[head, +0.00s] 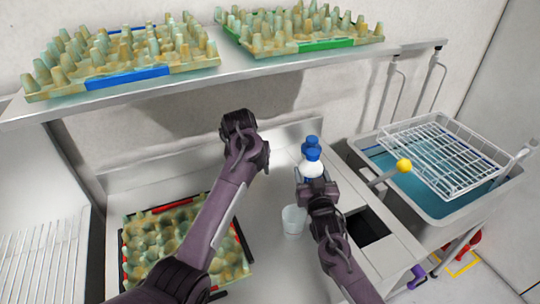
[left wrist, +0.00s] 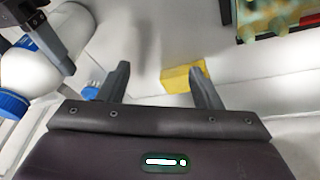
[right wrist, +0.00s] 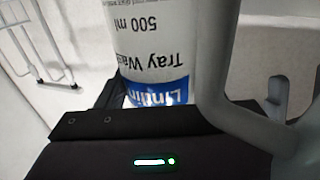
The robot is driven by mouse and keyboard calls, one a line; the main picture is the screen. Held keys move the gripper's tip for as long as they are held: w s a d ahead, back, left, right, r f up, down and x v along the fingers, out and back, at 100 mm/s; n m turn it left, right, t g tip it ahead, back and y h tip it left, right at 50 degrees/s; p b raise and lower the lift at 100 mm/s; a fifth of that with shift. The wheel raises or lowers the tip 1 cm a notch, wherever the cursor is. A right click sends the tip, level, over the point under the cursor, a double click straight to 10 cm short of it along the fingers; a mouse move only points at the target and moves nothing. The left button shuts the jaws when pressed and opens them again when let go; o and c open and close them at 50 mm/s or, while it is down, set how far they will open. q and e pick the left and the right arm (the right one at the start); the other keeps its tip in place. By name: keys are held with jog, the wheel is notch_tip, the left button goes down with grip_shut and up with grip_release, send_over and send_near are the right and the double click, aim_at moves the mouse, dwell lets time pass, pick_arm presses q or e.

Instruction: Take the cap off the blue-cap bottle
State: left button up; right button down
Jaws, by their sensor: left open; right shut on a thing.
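The white bottle (head: 311,170) with a blue cap (head: 313,154) stands upright or nearly so right of centre in the head view. My right gripper (head: 316,188) is shut on its body. In the right wrist view the bottle's label (right wrist: 155,50) reads "Tray Wash" and "500 ml", upside down. In the left wrist view the bottle (left wrist: 45,60) is at the left edge, its blue cap (left wrist: 12,105) partly cut off. The cap is on the bottle. My left gripper (head: 250,140) is open and empty, left of the bottle and apart from it.
A second blue top (head: 311,141) shows just behind the cap. A clear cup (head: 293,221) stands near my right gripper. An egg tray (head: 124,254) lies on the counter; more are on the shelf above. A water-filled sink (head: 425,205) is at right. A yellow block (left wrist: 183,78) shows too.

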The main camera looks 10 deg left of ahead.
aim_at(313, 152)
pick_arm(q)
jog(key=s+d+r+m+g+h, duration=0.2)
jog(key=d+r+m, duration=0.45)
jog(key=m, duration=0.55)
jog(key=w+d, duration=0.2)
jog(key=d, duration=0.1)
jog(key=w+d, duration=0.2)
jog(key=d, duration=0.1)
jog(key=w+d, duration=0.2)
jog(key=d, duration=0.1)
jog(key=shift+r, duration=0.4)
jog(key=shift+w+d+f, duration=0.1)
jog(key=shift+w+f, duration=0.1)
jog(key=shift+f, duration=0.4)
jog(key=shift+c, duration=0.5)
jog(key=c, duration=0.9)
jog(key=o, duration=0.9)
